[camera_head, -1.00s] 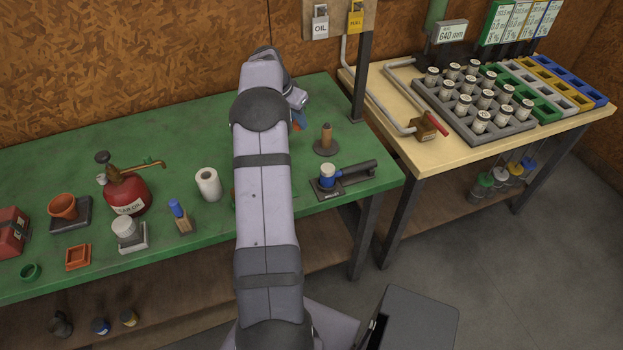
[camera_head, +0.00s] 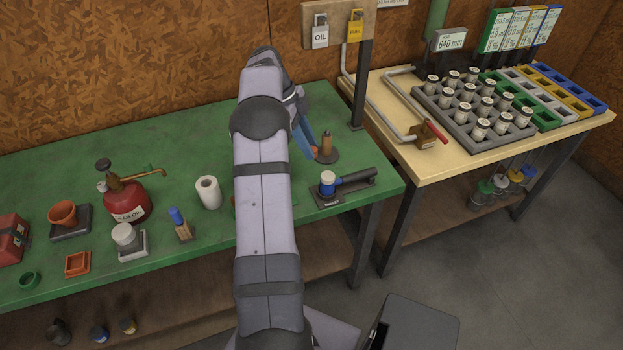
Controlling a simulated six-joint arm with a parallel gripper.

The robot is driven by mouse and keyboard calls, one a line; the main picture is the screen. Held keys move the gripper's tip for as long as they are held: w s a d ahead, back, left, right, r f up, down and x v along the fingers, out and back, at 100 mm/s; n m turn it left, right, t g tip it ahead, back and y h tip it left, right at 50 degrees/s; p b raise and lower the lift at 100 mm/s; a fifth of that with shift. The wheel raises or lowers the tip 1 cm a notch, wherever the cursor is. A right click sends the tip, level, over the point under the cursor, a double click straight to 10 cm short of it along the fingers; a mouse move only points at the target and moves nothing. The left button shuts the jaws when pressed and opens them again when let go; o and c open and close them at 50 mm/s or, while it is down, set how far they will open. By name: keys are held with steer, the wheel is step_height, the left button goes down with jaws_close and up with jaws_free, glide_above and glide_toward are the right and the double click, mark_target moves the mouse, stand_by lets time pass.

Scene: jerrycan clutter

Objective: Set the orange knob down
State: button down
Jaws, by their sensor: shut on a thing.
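My gripper (camera_head: 308,148) shows on the right side of my arm, low over the back right part of the green bench. Its blue fingers point down and to the right. They are shut on a small orange thing, which I take to be the orange knob (camera_head: 315,153). Only a sliver of it shows at the fingertips, just left of the brown peg on a round base (camera_head: 326,147). I cannot tell whether the knob touches the bench or the peg. My arm hides the middle of the bench.
A black tool with a blue-and-white cap (camera_head: 328,180) lies in front of the peg. A dark post (camera_head: 360,85) stands at the bench's back right. A paper roll (camera_head: 208,192), red oil can (camera_head: 128,200) and blue-topped block (camera_head: 180,222) stand left of my arm.

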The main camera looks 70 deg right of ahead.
steer(key=shift+f+p, duration=1.45)
steer(key=shift+f, duration=3.55)
steer(key=shift+f, duration=0.15)
steer(key=c, duration=1.4)
jaws_free()
steer(key=shift+c, duration=0.2)
steer(key=b+v, duration=0.3)
steer(key=v, duration=0.9)
steer(key=shift+r, duration=0.25)
steer(key=shift+a, duration=0.1)
